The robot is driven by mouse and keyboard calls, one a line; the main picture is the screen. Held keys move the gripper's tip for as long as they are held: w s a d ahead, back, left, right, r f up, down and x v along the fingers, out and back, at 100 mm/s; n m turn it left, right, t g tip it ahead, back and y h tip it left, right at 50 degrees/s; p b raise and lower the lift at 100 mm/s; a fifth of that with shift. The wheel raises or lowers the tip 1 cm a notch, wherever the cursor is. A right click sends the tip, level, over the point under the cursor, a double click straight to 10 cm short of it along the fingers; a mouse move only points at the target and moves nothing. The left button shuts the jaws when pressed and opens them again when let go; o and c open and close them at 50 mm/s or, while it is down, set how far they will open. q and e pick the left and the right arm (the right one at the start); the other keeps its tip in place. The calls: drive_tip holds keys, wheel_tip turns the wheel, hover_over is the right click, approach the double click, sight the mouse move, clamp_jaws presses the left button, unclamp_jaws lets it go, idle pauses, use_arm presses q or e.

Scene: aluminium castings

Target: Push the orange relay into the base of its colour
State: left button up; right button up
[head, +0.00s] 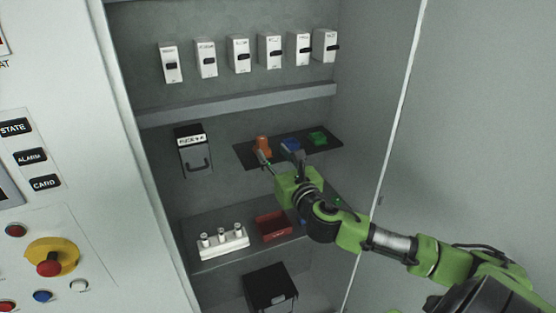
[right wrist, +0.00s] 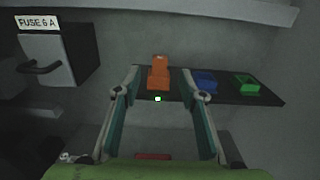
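The orange relay (head: 262,141) stands at the left of a dark shelf plate. In the right wrist view the orange relay (right wrist: 160,62) is above a slightly wider orange part, its base (right wrist: 158,80). The two look in line, but I cannot tell how deep the relay sits. A blue base (head: 291,145) and a green base (head: 318,138) stand to the right and look empty. My right gripper (head: 280,157) is open in front of the plate. In the right wrist view its fingers (right wrist: 163,85) are wide apart, either side of the orange stack, holding nothing. My left gripper is not in view.
A black fuse holder (head: 194,151) hangs left of the dark plate (head: 245,156). Below are a white block with several pegs (head: 223,242), a red tray (head: 274,227) and a black box (head: 270,287). White breakers (head: 239,55) line the top. The cabinet wall is close on the right.

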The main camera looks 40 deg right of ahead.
drive_tip(key=shift+v, duration=1.2)
